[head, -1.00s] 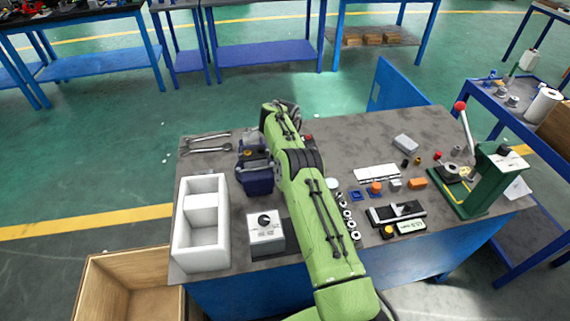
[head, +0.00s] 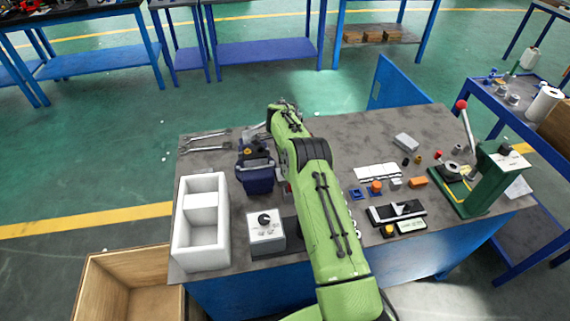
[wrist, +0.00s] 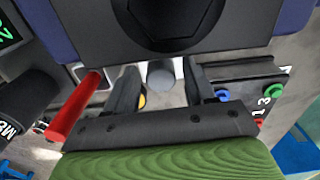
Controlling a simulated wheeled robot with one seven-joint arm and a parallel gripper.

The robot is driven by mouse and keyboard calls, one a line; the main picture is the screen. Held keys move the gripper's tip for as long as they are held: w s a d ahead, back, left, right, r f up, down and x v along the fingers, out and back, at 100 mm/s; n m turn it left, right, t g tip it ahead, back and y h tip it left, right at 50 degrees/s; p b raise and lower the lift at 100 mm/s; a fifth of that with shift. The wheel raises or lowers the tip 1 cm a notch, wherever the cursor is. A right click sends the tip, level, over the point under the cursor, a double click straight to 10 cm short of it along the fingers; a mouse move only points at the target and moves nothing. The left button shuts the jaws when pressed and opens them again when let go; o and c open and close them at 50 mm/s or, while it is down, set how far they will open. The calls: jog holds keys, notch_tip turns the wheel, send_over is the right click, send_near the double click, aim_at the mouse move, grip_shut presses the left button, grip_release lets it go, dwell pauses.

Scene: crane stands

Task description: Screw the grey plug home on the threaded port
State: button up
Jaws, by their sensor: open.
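In the wrist view, a short grey cylinder (wrist: 160,75), which looks like the grey plug, stands between the two fingers of my gripper (wrist: 160,84). The fingers are apart, with a gap visible on each side of it. Its far end meets the edge of a black block (wrist: 90,18) with a round, hexagon-centred fitting (wrist: 172,14) on its face. Blue parts flank the block. The threaded port itself is not clearly visible; I cannot tell how deep the plug sits. In the head view, a blue vise-like fixture (head: 256,178) stands left of my arm, which hides the plug.
A red bar (wrist: 73,106) lies close left of my fingers, and a dark strip with coloured buttons (wrist: 245,90) lies right. On the table are a white divided bin (head: 202,262), a dial box (head: 266,236), wrenches (head: 205,148) and a green press (head: 475,185). The table's back middle is clear.

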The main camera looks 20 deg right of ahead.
jog(key=n, duration=0.5)
jog(key=shift+r, duration=0.1)
jog(key=n, duration=0.6)
jog(key=shift+n, duration=0.3)
jog(key=n, duration=0.5)
jog(key=shift+n, duration=0.3)
jog(key=n, duration=0.5)
jog(key=shift+c, duration=0.5)
